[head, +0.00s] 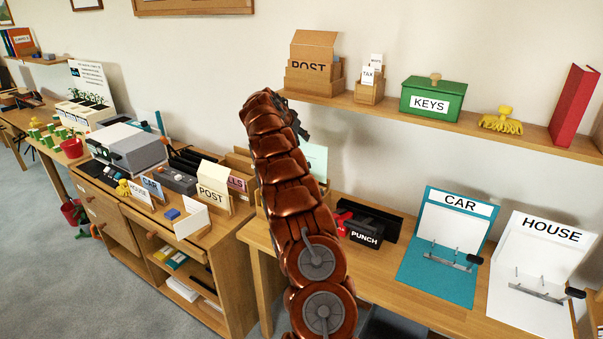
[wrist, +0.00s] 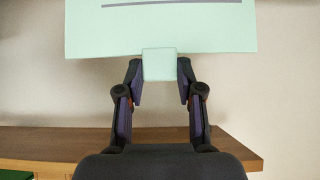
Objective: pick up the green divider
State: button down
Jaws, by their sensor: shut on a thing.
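The green divider (wrist: 160,28) is a pale mint-green sheet with a small tab and a dark line across it. It fills the top of the wrist view. My gripper (wrist: 160,72) is shut on its tab, with one dark finger on each side. In the head view the divider (head: 314,162) shows partly behind my copper-coloured arm, in front of the wall and above the desk. My arm hides the rest of it, and most of my gripper is hidden there too.
A wall shelf (head: 400,115) holds the green KEYS box (head: 433,98). Below, the desk (head: 345,205) carries a black punch (head: 366,232) and the CAR (head: 440,245) and HOUSE (head: 540,270) lever-arch files. A POST box (head: 213,200) stands on the left cabinet.

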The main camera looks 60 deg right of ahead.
jog(key=shift+r+p, duration=1.35)
jog(key=shift+r, duration=1.3)
